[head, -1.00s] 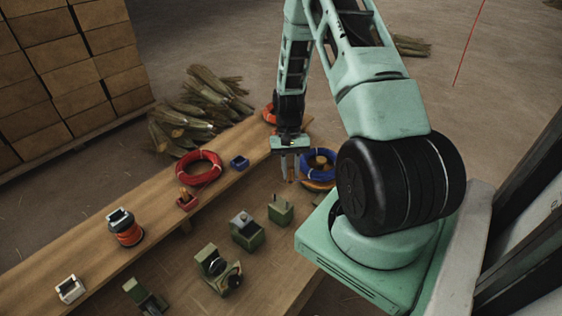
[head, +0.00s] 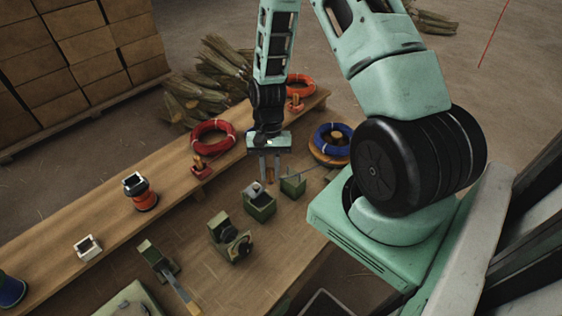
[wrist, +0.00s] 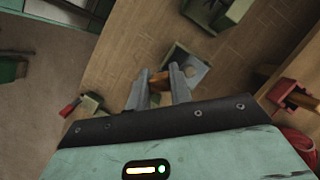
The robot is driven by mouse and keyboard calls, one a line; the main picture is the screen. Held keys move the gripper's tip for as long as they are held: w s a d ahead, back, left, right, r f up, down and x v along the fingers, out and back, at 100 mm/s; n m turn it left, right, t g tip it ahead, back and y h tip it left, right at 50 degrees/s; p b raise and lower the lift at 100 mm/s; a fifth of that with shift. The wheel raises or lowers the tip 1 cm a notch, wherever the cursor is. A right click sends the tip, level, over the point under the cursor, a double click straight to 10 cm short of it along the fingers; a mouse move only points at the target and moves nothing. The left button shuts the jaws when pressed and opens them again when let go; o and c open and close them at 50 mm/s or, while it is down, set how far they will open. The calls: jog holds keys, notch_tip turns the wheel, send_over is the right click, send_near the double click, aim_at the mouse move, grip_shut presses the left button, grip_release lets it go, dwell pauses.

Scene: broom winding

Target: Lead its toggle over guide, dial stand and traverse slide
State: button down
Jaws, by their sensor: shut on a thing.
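My gripper (head: 270,172) is shut on an orange-brown toggle (wrist: 158,81), held crosswise between the fingertips. It is just above and behind a green box with a grey top (head: 259,205); this box also shows past the fingers in the wrist view (wrist: 193,68). A smaller green block (head: 293,185) stands just right of it, with a thin line near its top. A green stand with a round dial-like part (head: 230,240) is nearer, and a green piece with a long flat bar (head: 160,262) lies to its left. I cannot tell for sure which is the traverse slide.
A red coil (head: 213,140), a red holder (head: 201,170), an orange spool (head: 143,197) and a white box (head: 87,247) stand along the bench. Corn-like bundles lie behind.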

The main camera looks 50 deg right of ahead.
jog(key=a, duration=3.9)
jog(key=shift+a+b, duration=0.35)
jog(key=shift+b, duration=0.1)
